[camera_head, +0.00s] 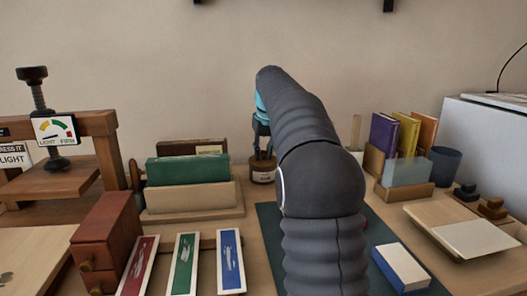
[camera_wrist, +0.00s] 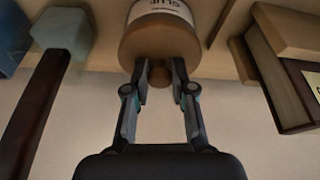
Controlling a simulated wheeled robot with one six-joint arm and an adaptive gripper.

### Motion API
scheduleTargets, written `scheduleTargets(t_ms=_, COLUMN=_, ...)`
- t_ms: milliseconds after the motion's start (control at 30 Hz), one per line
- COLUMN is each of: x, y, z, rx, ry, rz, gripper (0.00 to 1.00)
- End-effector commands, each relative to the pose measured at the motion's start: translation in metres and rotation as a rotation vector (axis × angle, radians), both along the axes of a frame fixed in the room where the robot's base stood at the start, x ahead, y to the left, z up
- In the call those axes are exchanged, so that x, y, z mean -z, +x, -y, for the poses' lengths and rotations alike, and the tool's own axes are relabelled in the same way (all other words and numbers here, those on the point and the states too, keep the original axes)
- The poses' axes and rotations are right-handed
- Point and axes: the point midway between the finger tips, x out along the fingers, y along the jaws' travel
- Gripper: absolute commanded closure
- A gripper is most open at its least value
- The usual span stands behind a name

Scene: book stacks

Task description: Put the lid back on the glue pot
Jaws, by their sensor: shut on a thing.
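The glue pot (camera_head: 263,175) is a small brown jar with a pale label, standing at the back of the table. It also shows upside down at the top of the wrist view (camera_wrist: 160,14). A brown wooden lid (camera_wrist: 160,45) with a round knob (camera_wrist: 188,76) appears at the pot's mouth. My gripper (camera_wrist: 161,70) comes from above with its fingertips around the lid's knob and is shut on it. In the head view my gripper (camera_head: 262,148) is right above the pot. I see no clear gap between lid and pot, but cannot tell whether the lid is fully seated.
A rack with a green book (camera_head: 187,170) stands left of the pot. Further left are a wooden press (camera_head: 60,180) and a red-brown box (camera_head: 105,235). Right are upright coloured books (camera_head: 400,135), a dark cup (camera_head: 445,163) and a blue book (camera_head: 400,268) on a dark mat.

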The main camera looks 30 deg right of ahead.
Motion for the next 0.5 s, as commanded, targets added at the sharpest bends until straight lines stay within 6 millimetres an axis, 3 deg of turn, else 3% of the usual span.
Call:
scheduleTargets(t_ms=433, x=0.0001, y=-0.0001, z=0.0000, rx=0.000, ry=0.000, rz=0.000, gripper=1.00)
scheduleTargets(t_ms=467, x=0.0001, y=-0.0001, z=0.0000, rx=0.000, ry=0.000, rz=0.000, gripper=0.71)
scheduleTargets(t_ms=500, x=0.0001, y=-0.0001, z=0.0000, rx=0.000, ry=0.000, rz=0.000, gripper=0.61)
